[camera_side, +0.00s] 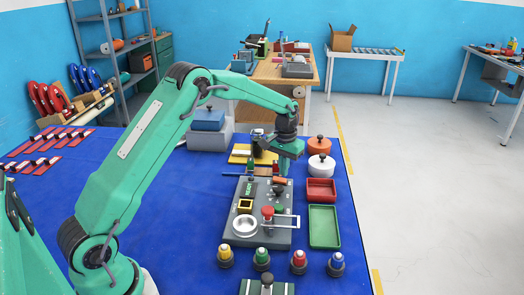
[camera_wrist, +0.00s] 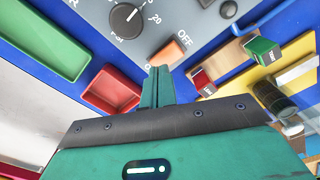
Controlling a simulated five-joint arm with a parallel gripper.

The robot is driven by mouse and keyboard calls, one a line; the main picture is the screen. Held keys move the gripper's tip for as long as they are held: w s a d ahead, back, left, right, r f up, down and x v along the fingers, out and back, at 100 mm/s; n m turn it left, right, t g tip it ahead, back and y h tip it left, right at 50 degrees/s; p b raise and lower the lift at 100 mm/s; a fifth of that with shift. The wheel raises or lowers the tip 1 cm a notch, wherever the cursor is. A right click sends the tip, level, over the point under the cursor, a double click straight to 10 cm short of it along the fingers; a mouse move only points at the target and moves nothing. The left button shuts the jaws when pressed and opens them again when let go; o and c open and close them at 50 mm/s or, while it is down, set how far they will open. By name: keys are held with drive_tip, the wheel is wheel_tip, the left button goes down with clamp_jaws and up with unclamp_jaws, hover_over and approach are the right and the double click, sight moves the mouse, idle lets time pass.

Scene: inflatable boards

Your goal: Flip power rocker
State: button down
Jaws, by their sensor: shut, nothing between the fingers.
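The grey control panel (camera_side: 278,238) lies on the blue table, and its edge fills the top of the wrist view (camera_wrist: 195,15). The power rocker looks like an orange block (camera_wrist: 169,55) on the panel, beside the printed word OFF. It also shows as a small orange patch (camera_side: 279,180) at the panel's far end in the side view. My gripper (camera_wrist: 159,72) is shut and empty, its green fingertips just below the rocker in the wrist view. In the side view my gripper (camera_side: 284,170) is low over the panel's far end. I cannot tell if the tips touch the rocker.
A black dial (camera_wrist: 126,18) sits near the rocker. A red tray (camera_side: 320,190) and a green tray (camera_side: 324,226) stand right of the panel. Several coloured buttons (camera_side: 262,257) stand in front. Small red and green blocks (camera_wrist: 262,50) are close on the right in the wrist view.

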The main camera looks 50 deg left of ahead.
sight(283, 180)
drive_tip(key=shift+r, duration=2.55)
drive_tip(key=s+d+r+m+t, duration=0.1)
drive_tip(key=s+d+r+t, duration=0.35)
drive_tip(key=s+r, duration=1)
drive_tip(key=s+d+m, duration=0.1)
drive_tip(key=s+d, duration=0.1)
drive_tip(key=s, duration=0.7)
drive_tip(key=s+d+f+m+t, duration=0.1)
drive_tip(key=s+d, duration=0.1)
drive_tip(key=s, duration=0.8)
drive_tip(key=shift+d, duration=0.35)
